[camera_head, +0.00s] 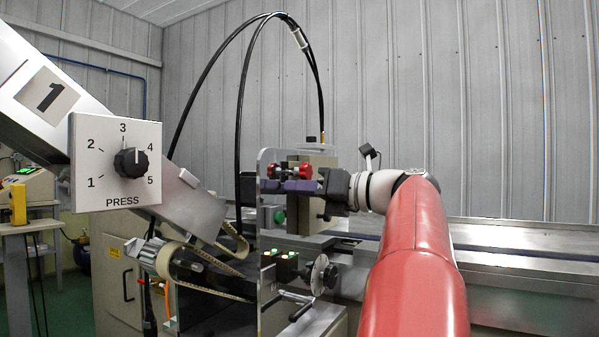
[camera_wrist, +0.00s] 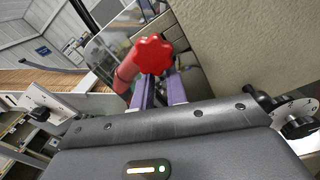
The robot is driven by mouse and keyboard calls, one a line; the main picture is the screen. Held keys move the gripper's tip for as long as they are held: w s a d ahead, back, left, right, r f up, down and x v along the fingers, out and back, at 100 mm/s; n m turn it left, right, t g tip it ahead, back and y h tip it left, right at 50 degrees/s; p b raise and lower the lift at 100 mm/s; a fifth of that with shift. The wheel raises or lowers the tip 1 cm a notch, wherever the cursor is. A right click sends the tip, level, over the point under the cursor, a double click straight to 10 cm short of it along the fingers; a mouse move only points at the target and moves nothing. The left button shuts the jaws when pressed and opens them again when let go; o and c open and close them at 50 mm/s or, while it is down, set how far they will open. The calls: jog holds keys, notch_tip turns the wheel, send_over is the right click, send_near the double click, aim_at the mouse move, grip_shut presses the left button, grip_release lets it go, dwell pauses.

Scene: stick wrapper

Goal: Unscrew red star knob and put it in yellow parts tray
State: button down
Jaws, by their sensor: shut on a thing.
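The red star knob (camera_wrist: 152,53) shows its lobed face in the wrist view, at the far end of my purple fingers. My gripper (camera_wrist: 158,78) is shut on the knob, which hides the fingertips. In the head view my gripper (camera_head: 290,186) reaches in from the right at the clear-looking panel, and the red knob (camera_head: 305,170) shows just above the purple fingers. A second red shape shows left of it; I cannot tell whether it is a reflection. Whether the knob is still on its thread cannot be told. I cannot identify the yellow parts tray.
The glossy panel (camera_head: 263,235) stands close to the fingers. A beige block (camera_head: 318,163) is behind them. Lit buttons and a handwheel (camera_head: 323,274) sit below. A yellow object (camera_head: 18,204) stands on a bench at the far left. A PRESS dial (camera_head: 131,162) is at left.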

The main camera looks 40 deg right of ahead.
jog(key=d+n, duration=0.1)
jog(key=n, duration=0.1)
jog(key=d+f+n+b, duration=0.1)
jog(key=d+n, duration=0.1)
jog(key=n, duration=0.1)
jog(key=shift+w+d+f+n+h, duration=0.15)
jog(key=shift+w+f+n+h, duration=0.15)
jog(key=shift+f, duration=0.1)
jog(key=n+b, duration=0.1)
jog(key=n, duration=0.4)
jog(key=a+n+b, duration=0.1)
jog(key=n, duration=0.4)
jog(key=r+n+b, duration=0.1)
jog(key=n+b, duration=0.1)
jog(key=n, duration=0.4)
jog(key=shift+a, duration=0.2)
jog(key=c, duration=2.1)
grip_release()
jog(key=o, duration=0.4)
